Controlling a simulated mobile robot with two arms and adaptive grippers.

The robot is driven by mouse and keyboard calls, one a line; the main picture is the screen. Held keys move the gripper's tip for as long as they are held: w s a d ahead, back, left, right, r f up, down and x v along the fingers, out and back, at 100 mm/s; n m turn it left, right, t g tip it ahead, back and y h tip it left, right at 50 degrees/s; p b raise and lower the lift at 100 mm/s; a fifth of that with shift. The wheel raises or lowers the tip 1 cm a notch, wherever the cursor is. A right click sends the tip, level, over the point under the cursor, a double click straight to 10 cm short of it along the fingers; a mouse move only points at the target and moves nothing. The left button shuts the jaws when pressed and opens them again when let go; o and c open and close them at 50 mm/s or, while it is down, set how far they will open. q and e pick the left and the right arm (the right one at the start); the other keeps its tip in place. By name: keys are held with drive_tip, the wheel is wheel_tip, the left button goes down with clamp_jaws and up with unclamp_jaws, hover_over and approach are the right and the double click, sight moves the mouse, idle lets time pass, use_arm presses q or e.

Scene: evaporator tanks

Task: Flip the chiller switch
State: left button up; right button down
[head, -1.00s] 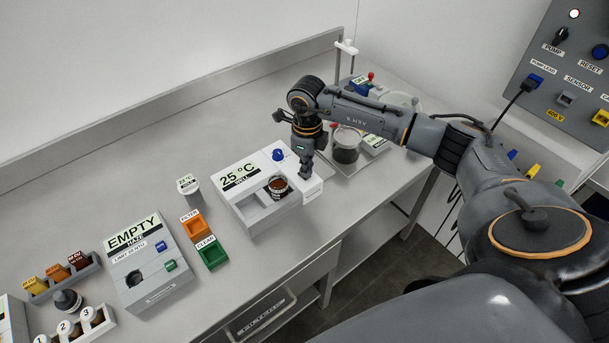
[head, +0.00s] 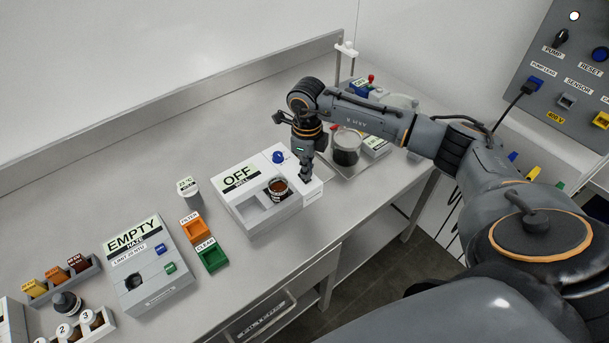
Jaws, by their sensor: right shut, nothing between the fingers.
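My right gripper (head: 305,180) points down at the right end of the box, shut and empty. Its fingertips are at or just over the top surface there and hide that spot, so the switch cannot be made out. I cannot tell whether they touch. My left gripper is not in view.
A beaker with dark liquid (head: 346,147) stands on a tray right behind my right gripper. The bench behind the chiller is clear.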

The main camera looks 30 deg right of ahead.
drive_tip(key=shift+r+p, duration=1.45)
drive_tip(key=shift+r, duration=1.55)
drive_tip(key=shift+f, duration=0.1)
